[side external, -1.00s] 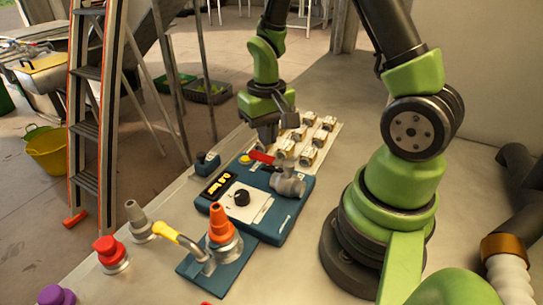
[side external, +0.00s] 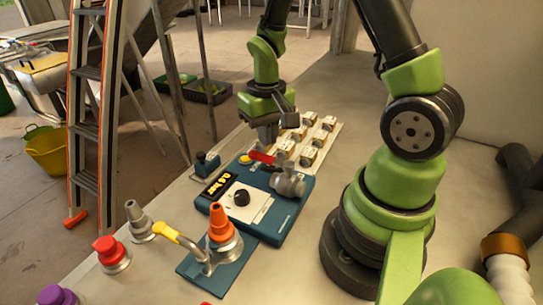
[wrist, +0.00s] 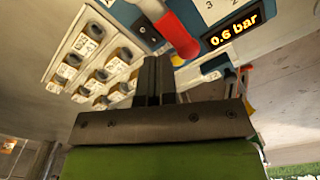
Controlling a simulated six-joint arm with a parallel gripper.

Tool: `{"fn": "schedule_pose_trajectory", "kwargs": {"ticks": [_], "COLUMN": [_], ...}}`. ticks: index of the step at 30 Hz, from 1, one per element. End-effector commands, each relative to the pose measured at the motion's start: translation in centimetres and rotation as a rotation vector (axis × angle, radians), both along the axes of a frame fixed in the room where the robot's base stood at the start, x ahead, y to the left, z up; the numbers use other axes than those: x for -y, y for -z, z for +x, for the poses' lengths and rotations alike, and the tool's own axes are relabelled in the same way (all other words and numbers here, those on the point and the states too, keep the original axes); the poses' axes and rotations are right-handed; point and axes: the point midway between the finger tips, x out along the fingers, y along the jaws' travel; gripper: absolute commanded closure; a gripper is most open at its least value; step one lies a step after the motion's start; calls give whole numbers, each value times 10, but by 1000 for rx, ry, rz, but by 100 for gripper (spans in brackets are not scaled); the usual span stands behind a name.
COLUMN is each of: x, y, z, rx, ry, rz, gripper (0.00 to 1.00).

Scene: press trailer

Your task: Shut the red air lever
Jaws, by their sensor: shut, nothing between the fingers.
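The red air lever (side external: 262,157) sticks out to the left from a grey valve (side external: 288,183) on the blue control box (side external: 290,217). In the wrist view the red lever (wrist: 180,36) lies just beyond my fingertips. My gripper (side external: 268,143) is shut and empty, pointing down at the box's far edge beside the lever's outer end. In the wrist view the two fingers of my gripper (wrist: 153,66) are together. I cannot tell whether they touch the lever. The display (wrist: 234,29) reads 0.6 bar.
A pale rack (side external: 332,137) with several small blocks stands behind the box. An orange-topped fitting (side external: 220,224) with a yellow-collared pipe sits on a blue plate in front. A red-capped fitting (side external: 107,248) and a grey fitting (side external: 138,220) stand to the left.

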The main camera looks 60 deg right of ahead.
Motion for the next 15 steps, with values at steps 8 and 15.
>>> {"fn": "schedule_pose_trajectory", "kwargs": {"ticks": [8, 15], "x": [0, 4], "y": [18, 18], "z": [0, 0], "rx": [-4, -1], "ry": [0, -2], "rz": [1, 0], "gripper": [100, 100]}}
